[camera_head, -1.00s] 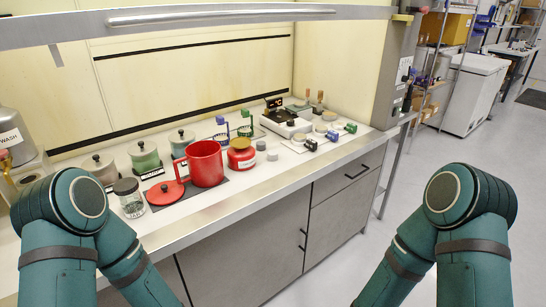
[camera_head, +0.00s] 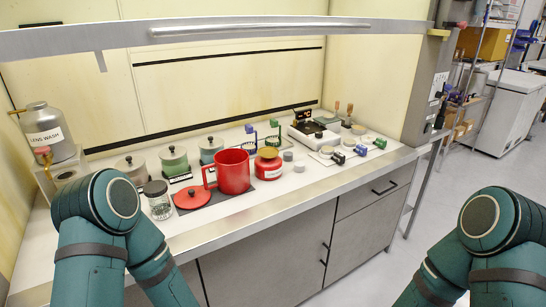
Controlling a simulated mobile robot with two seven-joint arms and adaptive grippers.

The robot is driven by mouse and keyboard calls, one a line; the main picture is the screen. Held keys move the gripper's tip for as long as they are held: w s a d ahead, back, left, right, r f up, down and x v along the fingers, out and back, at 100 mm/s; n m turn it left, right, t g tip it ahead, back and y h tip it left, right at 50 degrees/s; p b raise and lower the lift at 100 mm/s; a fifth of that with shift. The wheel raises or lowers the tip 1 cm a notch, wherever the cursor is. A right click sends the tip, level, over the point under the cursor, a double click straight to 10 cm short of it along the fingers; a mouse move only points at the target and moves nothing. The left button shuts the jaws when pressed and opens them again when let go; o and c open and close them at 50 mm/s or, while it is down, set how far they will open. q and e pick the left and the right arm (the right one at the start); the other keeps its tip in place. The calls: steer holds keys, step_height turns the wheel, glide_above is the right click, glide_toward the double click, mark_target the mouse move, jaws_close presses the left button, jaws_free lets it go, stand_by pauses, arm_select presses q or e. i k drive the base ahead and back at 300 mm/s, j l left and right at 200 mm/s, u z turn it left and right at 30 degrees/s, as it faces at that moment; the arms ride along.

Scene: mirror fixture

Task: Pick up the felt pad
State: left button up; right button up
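I cannot pick out the felt pad for sure. Two small grey round pieces, one at the back (camera_head: 287,156) and one nearer the front (camera_head: 299,166), sit on the counter right of the red jar (camera_head: 268,167). A flat dark grey mat (camera_head: 216,198) lies under the red mug (camera_head: 233,172) and the red lid (camera_head: 192,199). Neither gripper is in view. Only the upper links of my two arms show, at the lower left and lower right, away from the counter items.
A glass jar (camera_head: 158,200), several lidded canisters (camera_head: 174,163) and a lens wash can (camera_head: 47,131) stand at the left. A black-and-white instrument (camera_head: 313,133) and small mounts (camera_head: 338,157) stand at the right. A metal bar (camera_head: 260,31) crosses above. The counter's front strip (camera_head: 290,199) is clear.

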mark_target(299, 166)
steer(key=l+u, duration=0.2)
steer(key=u, duration=0.2)
steer(key=i+l+u, duration=0.1)
steer(key=u, duration=0.3)
steer(key=l+u, duration=0.25)
steer(key=u, duration=0.2)
steer(key=l+u, duration=0.1)
steer(key=l, duration=0.2)
steer(key=k+l+u, duration=0.15)
steer(key=l, duration=0.2)
steer(key=l+u, duration=0.1)
steer(key=l, duration=0.2)
steer(key=k, duration=0.05)
